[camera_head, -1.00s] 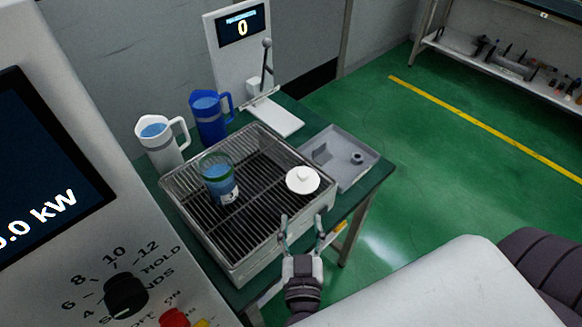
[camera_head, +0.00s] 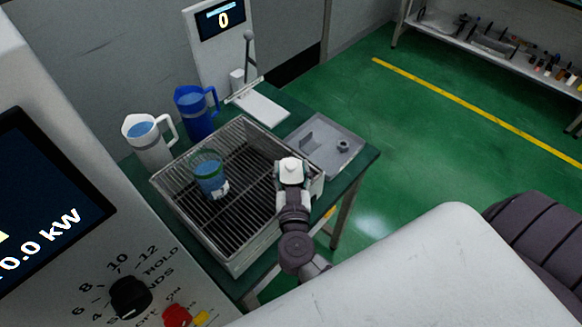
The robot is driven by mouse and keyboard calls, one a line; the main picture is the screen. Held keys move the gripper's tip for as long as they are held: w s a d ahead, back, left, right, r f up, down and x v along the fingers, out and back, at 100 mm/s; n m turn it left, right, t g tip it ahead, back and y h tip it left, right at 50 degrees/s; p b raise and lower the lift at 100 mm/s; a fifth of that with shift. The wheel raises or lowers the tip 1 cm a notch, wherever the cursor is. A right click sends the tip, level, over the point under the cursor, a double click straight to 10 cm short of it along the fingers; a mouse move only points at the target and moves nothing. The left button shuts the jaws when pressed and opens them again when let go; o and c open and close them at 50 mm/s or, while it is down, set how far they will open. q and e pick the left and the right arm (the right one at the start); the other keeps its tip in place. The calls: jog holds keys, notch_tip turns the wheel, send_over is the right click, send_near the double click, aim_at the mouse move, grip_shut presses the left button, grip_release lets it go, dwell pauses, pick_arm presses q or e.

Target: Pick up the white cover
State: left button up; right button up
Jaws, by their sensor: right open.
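The white cover (camera_head: 291,165) is a round lid with a small knob. It rests in the right part of the wire-grid tray (camera_head: 165,187) and is partly hidden by my right gripper. My right gripper (camera_head: 291,173) is at the cover, its open fingers on either side of the knob. I cannot tell whether they touch it. My left gripper is not in view.
A glass beaker of blue liquid (camera_head: 209,178) stands in the tray, left of the cover. A white jug (camera_head: 150,147) and a blue jug (camera_head: 196,117) stand behind. A grey tray (camera_head: 322,148) lies to the right. A panel with knobs (camera_head: 130,298) is at the lower left.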

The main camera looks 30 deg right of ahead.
jog(key=shift+x, duration=1.1)
jog(key=shift+s, duration=0.1)
jog(key=shift+a, duration=0.1)
jog(key=shift+c, duration=0.3)
jog(key=shift+s, duration=0.1)
jog(key=c, duration=0.3)
grip_shut()
jog(key=shift+r, duration=0.1)
